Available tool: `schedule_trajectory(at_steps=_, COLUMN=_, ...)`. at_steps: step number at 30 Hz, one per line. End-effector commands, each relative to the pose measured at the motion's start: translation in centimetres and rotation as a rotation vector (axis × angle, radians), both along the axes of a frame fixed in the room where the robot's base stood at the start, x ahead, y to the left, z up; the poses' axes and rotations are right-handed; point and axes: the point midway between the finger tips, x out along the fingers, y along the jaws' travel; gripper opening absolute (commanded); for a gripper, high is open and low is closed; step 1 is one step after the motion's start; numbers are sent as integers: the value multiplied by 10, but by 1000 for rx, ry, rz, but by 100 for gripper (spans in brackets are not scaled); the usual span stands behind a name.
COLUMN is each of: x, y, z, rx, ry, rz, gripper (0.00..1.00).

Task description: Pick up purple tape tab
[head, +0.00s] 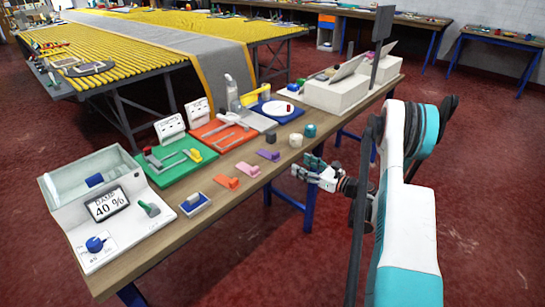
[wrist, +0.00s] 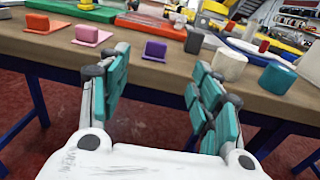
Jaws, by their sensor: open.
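The purple tape tab (head: 268,154) lies on the wooden table near its front edge, right of a pink tab (head: 248,169) and an orange tab (head: 226,181). In the wrist view the purple tab (wrist: 156,50) shows between my finger tips, farther off on the table, with its small upright part visible. My gripper (head: 306,168) is open and empty, just off the table's front edge, to the right of the purple tab in the head view. In the wrist view the two teal-padded fingers of my gripper (wrist: 160,66) are spread wide, with nothing between them.
A dark block (head: 271,137), a cream cylinder (head: 296,140) and a teal cylinder (head: 310,130) stand close by on the table. Green (head: 180,158) and orange (head: 222,131) boards lie behind the tabs. The table's front edge (wrist: 110,74) lies before my fingers.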

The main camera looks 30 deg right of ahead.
Motion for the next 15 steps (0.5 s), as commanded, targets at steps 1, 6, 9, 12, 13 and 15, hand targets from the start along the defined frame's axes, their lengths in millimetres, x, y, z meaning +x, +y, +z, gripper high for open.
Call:
schedule_trajectory(at_steps=1, x=2, y=2, z=-3, rx=-6, ry=2, rz=5, gripper=58)
schedule_trajectory(at_steps=6, x=26, y=15, z=-5, rx=-7, ry=1, rz=9, gripper=58)
schedule_trajectory(at_steps=9, x=44, y=22, z=-4, rx=-6, ry=2, rz=8, gripper=58)
schedule_trajectory(at_steps=12, x=60, y=29, z=-4, rx=-5, ry=1, rz=7, gripper=58)
schedule_trajectory(at_steps=13, x=63, y=31, z=-4, rx=-5, ry=1, rz=7, gripper=58)
schedule_trajectory(at_steps=15, x=70, y=34, z=-3, rx=-5, ry=1, rz=7, gripper=58)
